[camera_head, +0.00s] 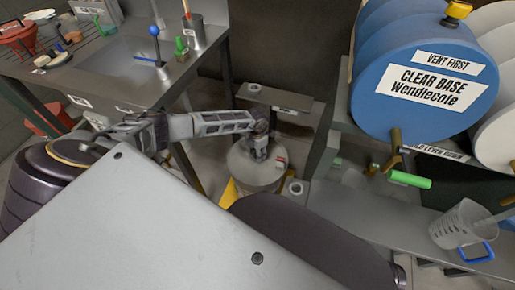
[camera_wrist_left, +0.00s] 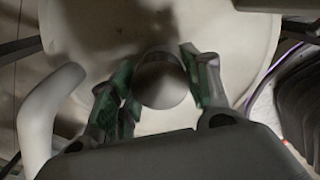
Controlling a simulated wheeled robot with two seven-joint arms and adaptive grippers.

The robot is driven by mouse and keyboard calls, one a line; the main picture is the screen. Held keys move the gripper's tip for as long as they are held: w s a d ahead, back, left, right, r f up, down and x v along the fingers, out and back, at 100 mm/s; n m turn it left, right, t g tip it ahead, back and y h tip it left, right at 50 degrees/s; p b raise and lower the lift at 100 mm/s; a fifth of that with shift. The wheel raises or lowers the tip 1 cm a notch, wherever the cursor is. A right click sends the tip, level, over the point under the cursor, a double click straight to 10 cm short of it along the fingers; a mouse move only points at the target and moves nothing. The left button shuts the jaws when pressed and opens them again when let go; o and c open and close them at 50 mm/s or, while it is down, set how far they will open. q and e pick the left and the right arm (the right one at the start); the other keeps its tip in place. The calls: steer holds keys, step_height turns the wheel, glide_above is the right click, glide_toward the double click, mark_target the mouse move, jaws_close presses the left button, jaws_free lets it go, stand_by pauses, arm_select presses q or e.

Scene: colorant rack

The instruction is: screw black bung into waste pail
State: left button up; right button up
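The waste pail (camera_head: 252,174) is a pale round drum on the floor in the middle of the head view. Its pale round lid (camera_wrist_left: 235,40) fills much of the left wrist view. My left gripper (camera_head: 262,152) reaches down over the pail top. In the left wrist view its green-padded fingers (camera_wrist_left: 160,80) lie on both sides of a round, dark grey piece, which looks like the black bung (camera_wrist_left: 162,84), and appear to touch it. The bung sits over the lid; whether it is seated in the opening or threaded is hidden. My right gripper is not in view.
A blue drum (camera_head: 425,85) lies on a rack at the right, with a brass tap and green handle (camera_head: 410,180). A clear measuring jug (camera_head: 462,225) stands on the lower shelf. A sink bench (camera_head: 125,65) is at the left. A yellow base (camera_head: 230,194) shows under the pail.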

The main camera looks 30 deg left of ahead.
arm_select(q)
steer(key=c, duration=0.5)
steer(key=m+b, duration=0.2)
steer(key=m, duration=0.5)
steer(key=m+b, duration=0.2)
steer(key=m, duration=0.2)
steer(key=shift+f+m, duration=0.1)
steer(key=shift+m, duration=0.2)
steer(key=shift+m+b, duration=0.4)
steer(key=shift+m, duration=0.7)
steer(key=shift+d, duration=0.1)
steer(key=o, duration=1)
steer(key=shift+c, duration=0.2)
